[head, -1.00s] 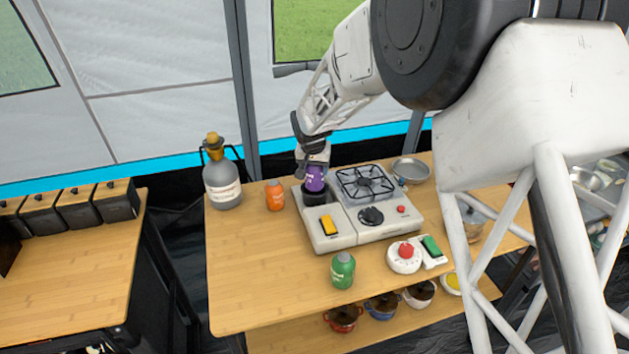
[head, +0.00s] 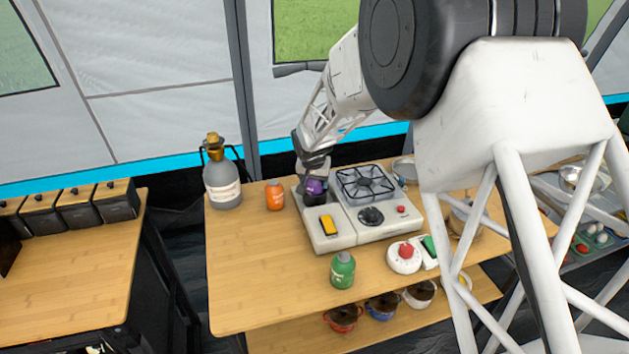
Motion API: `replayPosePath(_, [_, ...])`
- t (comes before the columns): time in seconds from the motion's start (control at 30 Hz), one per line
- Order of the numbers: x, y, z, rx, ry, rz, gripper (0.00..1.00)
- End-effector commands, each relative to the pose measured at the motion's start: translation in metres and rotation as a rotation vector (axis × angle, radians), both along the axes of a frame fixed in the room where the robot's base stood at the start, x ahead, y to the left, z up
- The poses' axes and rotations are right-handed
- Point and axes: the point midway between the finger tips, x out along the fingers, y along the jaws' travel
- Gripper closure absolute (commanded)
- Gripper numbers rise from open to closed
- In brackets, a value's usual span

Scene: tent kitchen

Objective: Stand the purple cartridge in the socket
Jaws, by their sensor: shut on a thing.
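The purple cartridge (head: 315,187) is upright at the dark round socket (head: 312,200) on the left part of the stove unit (head: 345,236). My gripper (head: 315,180) is shut on the cartridge from above and hides its top. The cartridge's lower end appears to be down in the socket, but I cannot tell how deep it sits.
An orange canister (head: 275,196) and a large grey bottle (head: 222,182) stand left of the stove. A green canister (head: 343,270) and a white timer with a red knob (head: 404,257) stand in front. The table's (head: 250,285) front left is clear.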

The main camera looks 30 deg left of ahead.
Motion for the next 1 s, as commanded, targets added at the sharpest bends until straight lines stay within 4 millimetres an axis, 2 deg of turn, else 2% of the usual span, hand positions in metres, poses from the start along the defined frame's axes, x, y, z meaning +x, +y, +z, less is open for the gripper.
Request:
replayPosePath(0.4, [0.0, 0.0, -0.012, -0.002, 0.003, 0.0, 0.72])
replayPosePath(0.43, [-0.001, -0.001, -0.013, -0.002, 0.003, 0.0, 0.34])
replayPosePath(0.53, [-0.001, -0.001, -0.015, -0.004, 0.005, -0.001, 0.19])
replayPosePath(0.77, [-0.002, -0.002, -0.016, -0.007, 0.008, 0.0, 0.18])
replayPosePath(0.93, [-0.003, -0.003, -0.005, -0.008, 0.009, 0.0, 0.18])
replayPosePath(0.97, [-0.004, -0.003, -0.002, -0.008, 0.009, 0.0, 0.12])
replayPosePath(1.0, [-0.005, -0.003, 0.004, -0.008, 0.008, 0.0, 0.12])
